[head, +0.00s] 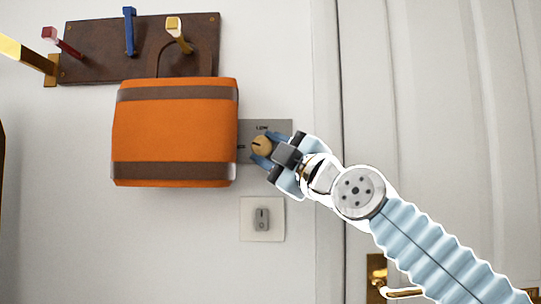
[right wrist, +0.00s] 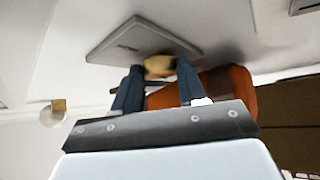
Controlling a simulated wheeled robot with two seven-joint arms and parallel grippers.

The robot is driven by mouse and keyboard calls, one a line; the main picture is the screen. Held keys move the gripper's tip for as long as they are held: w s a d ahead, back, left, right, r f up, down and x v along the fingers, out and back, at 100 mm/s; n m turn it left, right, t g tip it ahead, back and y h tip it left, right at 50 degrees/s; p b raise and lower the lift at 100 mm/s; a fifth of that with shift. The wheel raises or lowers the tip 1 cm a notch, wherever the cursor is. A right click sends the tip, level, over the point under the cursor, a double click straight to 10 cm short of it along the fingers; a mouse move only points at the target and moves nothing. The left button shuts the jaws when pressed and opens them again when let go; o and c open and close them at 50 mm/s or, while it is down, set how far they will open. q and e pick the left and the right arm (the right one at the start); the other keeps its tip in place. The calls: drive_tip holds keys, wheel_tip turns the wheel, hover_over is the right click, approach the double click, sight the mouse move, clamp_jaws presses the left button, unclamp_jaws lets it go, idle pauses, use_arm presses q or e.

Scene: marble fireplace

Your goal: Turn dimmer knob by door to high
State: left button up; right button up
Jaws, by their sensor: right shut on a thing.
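The dimmer knob (head: 261,146) is a small round gold knob with a dark mark on its face. It sits on a grey wall plate (head: 282,128) that reads what looks like "LOW" above the knob; part of the plate is hidden by the orange bag and my gripper. My right gripper (head: 263,148) is shut on the knob, one blue finger above and one below it. In the right wrist view the knob (right wrist: 160,66) shows between the two fingers, against the plate (right wrist: 140,38). My left gripper is not in view.
An orange bag (head: 175,132) with brown bands hangs from a wooden hook rack (head: 90,45), close to the left of the plate. The white door (head: 430,120) with a gold handle (head: 403,292) is at the right.

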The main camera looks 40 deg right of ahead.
drive_tip(key=shift+w+f+m+t+h+b, duration=0.1)
drive_tip(key=shift+f+m+t+h+b, duration=0.3)
drive_tip(key=shift+m+b, duration=0.35)
drive_tip(key=shift+a+m+h+b, duration=0.1)
drive_tip(key=shift+m+h+b, duration=0.4)
drive_tip(key=shift+m+h, duration=0.45)
drive_tip(key=shift+w+m+t+h, duration=0.1)
drive_tip(key=shift+m+t+h, duration=0.4)
drive_tip(key=shift+m+h, duration=0.5)
drive_tip(key=shift+w+a+m+h, duration=0.1)
drive_tip(key=shift+a+m+h, duration=0.1)
drive_tip(key=shift+m+h, duration=1.4)
drive_tip(key=shift+m, duration=0.5)
drive_tip(key=o, duration=1.1)
drive_tip(key=shift+c, duration=0.2)
drive_tip(key=shift+p, duration=0.3)
